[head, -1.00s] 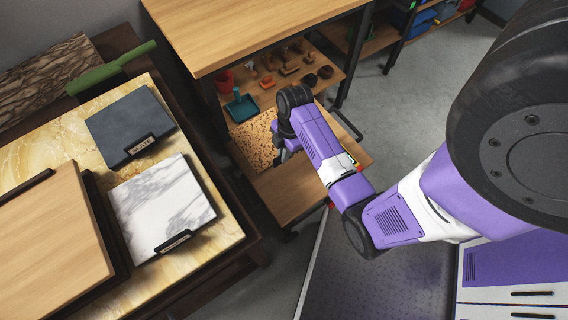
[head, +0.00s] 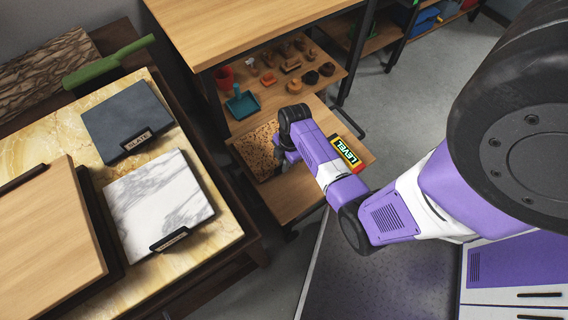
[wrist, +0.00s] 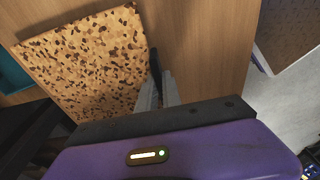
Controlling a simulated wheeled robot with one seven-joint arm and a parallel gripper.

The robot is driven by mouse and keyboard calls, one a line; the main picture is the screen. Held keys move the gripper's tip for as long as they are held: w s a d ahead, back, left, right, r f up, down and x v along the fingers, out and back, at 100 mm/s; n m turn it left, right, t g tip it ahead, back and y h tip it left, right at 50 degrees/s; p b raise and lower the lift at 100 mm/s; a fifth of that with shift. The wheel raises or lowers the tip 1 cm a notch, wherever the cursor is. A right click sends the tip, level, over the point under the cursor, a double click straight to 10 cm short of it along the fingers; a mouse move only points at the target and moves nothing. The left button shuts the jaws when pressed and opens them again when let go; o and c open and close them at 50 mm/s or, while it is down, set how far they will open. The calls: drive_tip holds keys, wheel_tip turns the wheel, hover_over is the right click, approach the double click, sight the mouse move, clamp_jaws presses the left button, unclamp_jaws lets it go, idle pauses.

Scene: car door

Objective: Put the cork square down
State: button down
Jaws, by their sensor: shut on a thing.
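The cork square (head: 258,152) is a tan, speckled flat piece at the lower shelf of the wooden unit. In the wrist view the cork square (wrist: 85,60) fills the left side, with its right edge at my gripper (wrist: 160,90). My gripper is shut on that edge. In the head view my gripper (head: 280,155) is mostly hidden under my purple wrist. The cork square looks flat and close to the lower shelf (head: 300,195); I cannot tell whether it touches all along.
A level (head: 345,153) lies on the lower shelf right of my wrist. The shelf above holds a teal dustpan (head: 242,105), a red cup (head: 224,80) and several small wooden items. A table with slate (head: 128,120) and marble (head: 160,200) samples stands at left.

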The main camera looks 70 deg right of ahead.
drive_tip(key=c, duration=1.5)
unclamp_jaws()
wheel_tip(320, 180, up, 12)
drive_tip(key=s+d+p, duration=0.1)
drive_tip(key=p, duration=0.2)
drive_tip(key=s+a+r+m+t+h, duration=0.2)
drive_tip(key=a+m+t, duration=0.1)
drive_tip(key=a, duration=0.2)
drive_tip(key=s+a+r+m+t+h, duration=0.2)
drive_tip(key=s+a+t, duration=0.1)
drive_tip(key=a, duration=0.3)
drive_tip(key=s+a+r+m+t+y, duration=0.1)
drive_tip(key=a+r, duration=0.3)
drive_tip(key=r, duration=0.4)
drive_tip(key=s+a+r+m+t+y, duration=0.1)
drive_tip(key=s+a+r+m+t, duration=0.1)
drive_tip(key=a+r+t, duration=0.2)
drive_tip(key=s+a+r+m+t, duration=0.1)
drive_tip(key=a+r, duration=0.4)
drive_tip(key=r, duration=0.6)
drive_tip(key=shift+s+a+r+m+t+y, duration=0.1)
drive_tip(key=shift+a+r+m+t+y, duration=0.1)
drive_tip(key=shift+m+t, duration=0.25)
drive_tip(key=shift+s+a+r+m+t+y, duration=0.1)
drive_tip(key=shift+a+r+m+t+y, duration=0.1)
drive_tip(key=shift+m+t, duration=0.25)
drive_tip(key=shift+s+f, duration=0.1)
drive_tip(key=shift+s, duration=0.05)
